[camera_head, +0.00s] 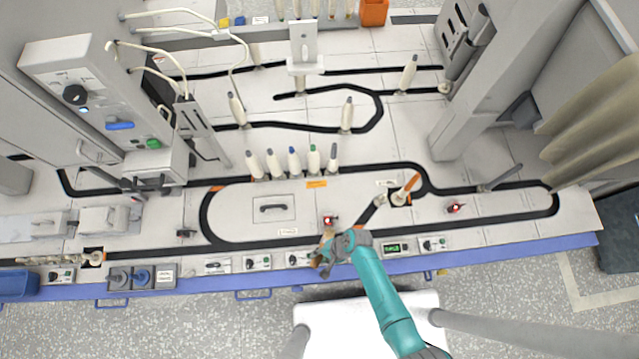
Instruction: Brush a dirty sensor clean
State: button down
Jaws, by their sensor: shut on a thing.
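A small red and dark sensor (328,220) stands on the light machine top, just inside the front run of the black track. A similar red and dark sensor (456,208) stands farther right, inside the same loop. My gripper (322,257) is at the front edge of the machine, just below the first sensor in the picture. It is shut on a small tan thing, seemingly a brush (326,240), whose upper end lies close to that sensor. I cannot tell whether they touch. My wrist hides part of the track, and dirt on the sensors is too small to make out.
A row of pale bobbins (273,164) with coloured tips stands behind the loop. An orange-tipped bobbin (411,184) leans right of my gripper. Small control boxes (258,262) and a green display (393,248) line the front edge. The panel inside the loop is mostly clear.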

jog(key=shift+s, duration=2.55)
jog(key=shift+s, duration=0.1)
jog(key=shift+s, duration=1.4)
